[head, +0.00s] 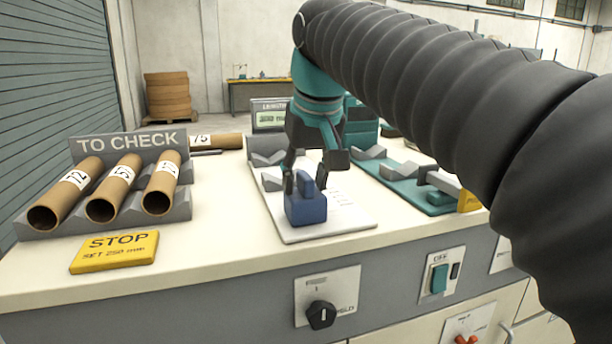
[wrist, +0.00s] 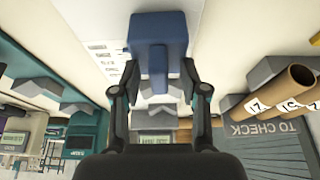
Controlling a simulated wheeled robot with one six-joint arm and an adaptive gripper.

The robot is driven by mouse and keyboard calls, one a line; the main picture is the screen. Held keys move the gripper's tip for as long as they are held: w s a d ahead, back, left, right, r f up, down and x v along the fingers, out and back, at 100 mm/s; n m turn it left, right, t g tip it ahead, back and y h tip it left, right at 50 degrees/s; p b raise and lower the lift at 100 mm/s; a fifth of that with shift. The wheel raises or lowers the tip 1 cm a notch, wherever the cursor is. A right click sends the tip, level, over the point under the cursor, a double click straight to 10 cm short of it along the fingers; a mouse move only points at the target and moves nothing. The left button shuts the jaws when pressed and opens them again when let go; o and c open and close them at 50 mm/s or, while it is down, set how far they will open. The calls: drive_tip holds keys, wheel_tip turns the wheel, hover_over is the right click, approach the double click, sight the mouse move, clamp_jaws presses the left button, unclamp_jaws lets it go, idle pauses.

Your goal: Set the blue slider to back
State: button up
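The blue slider (head: 306,208) is a block with an upright fin on top. It sits at the near end of a white plate (head: 345,222) on the bench. My gripper (head: 305,181) is above it, pointing down, with its fingers on either side of the fin. In the wrist view, the slider (wrist: 158,32) is at the top centre. There my gripper (wrist: 159,72) is open, with gaps visible between the fingers and the fin. The plate's far part is partly hidden behind my gripper.
A "TO CHECK" rack (head: 180,211) with cardboard tubes and a yellow STOP sign (head: 115,252) are at left. A length display (head: 270,117) and grey V-blocks (head: 268,147) stand behind. A teal plate (head: 403,188) with fittings lies right. The bench between rack and white plate is clear.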

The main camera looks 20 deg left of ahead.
drive_tip(key=shift+r, duration=0.1)
drive_tip(key=v, duration=1.2)
drive_tip(key=d+f+m+t+h, duration=0.1)
drive_tip(key=d+f+m, duration=0.1)
drive_tip(key=d+f, duration=0.5)
drive_tip(key=d+f+m, duration=0.1)
drive_tip(key=d+f, duration=0.4)
drive_tip(key=d, duration=0.5)
drive_tip(key=s+d+f+m, duration=0.1)
drive_tip(key=s+d+f, duration=0.2)
drive_tip(key=f, duration=0.5)
drive_tip(key=s+d+f+m+h, duration=0.1)
drive_tip(key=s+d+f, duration=0.3)
drive_tip(key=f, duration=0.4)
drive_tip(key=s+d+f+m+t, duration=0.1)
drive_tip(key=s+d+f, duration=0.3)
drive_tip(key=f, duration=0.4)
drive_tip(key=shift+s+d+m+h, duration=0.3)
drive_tip(key=shift+d+m, duration=0.3)
drive_tip(key=shift+d, duration=0.25)
drive_tip(key=shift+c, duration=0.2)
